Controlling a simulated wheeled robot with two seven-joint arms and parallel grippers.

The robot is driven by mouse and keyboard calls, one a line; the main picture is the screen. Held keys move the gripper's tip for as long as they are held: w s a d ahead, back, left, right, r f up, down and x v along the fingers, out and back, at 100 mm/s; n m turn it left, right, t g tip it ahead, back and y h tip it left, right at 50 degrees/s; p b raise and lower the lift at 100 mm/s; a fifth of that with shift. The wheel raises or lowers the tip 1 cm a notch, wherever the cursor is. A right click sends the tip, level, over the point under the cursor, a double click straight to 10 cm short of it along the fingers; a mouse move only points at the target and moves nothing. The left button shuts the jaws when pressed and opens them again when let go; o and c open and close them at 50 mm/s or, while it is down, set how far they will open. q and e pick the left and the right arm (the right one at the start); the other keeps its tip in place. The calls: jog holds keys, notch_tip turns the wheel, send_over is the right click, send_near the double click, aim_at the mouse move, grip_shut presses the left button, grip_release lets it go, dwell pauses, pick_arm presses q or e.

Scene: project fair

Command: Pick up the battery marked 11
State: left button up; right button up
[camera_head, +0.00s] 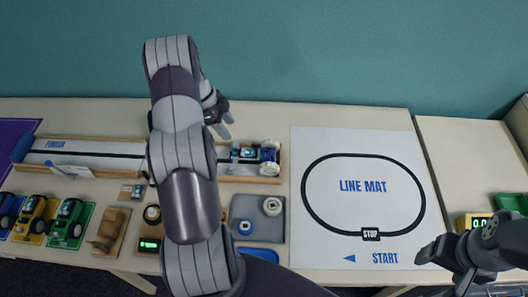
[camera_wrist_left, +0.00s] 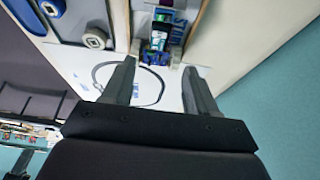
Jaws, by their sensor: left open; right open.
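No marking 11 is readable in either view, so I cannot tell which thing is the battery. My left gripper (camera_head: 222,122) is above the back of the table, behind the wooden track, partly hidden by my left arm. In the left wrist view its two fingers (camera_wrist_left: 158,75) are apart with nothing between them. A small blue and green vehicle (camera_wrist_left: 160,32) shows beyond the fingertips, on the track. The same vehicle (camera_head: 246,152) is at the track's right end in the head view. My right gripper (camera_head: 443,266) is open and empty over the mat's lower right corner.
The wooden track (camera_head: 110,153) runs along the back left. A grey tray (camera_head: 240,209) holds round white and blue parts. Toy vehicles (camera_head: 70,222) stand at the left. A second table (camera_head: 465,165) with a green tray (camera_head: 510,203) is at the right.

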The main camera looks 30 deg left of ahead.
pick_arm(q)
jog(key=p, duration=0.1)
send_near(247, 151)
jog(key=x, duration=0.2)
jog(key=shift+a+f, duration=0.15)
jog(key=shift+f, duration=0.15)
jog(key=x, duration=0.1)
jog(key=p+x, duration=0.1)
jog(key=x, duration=0.1)
jog(key=p+x, duration=0.1)
jog(key=x, duration=0.1)
jog(key=shift+d, duration=0.3)
jog(key=shift+w+d+f, duration=0.1)
jog(key=shift+f, duration=0.2)
grip_shut()
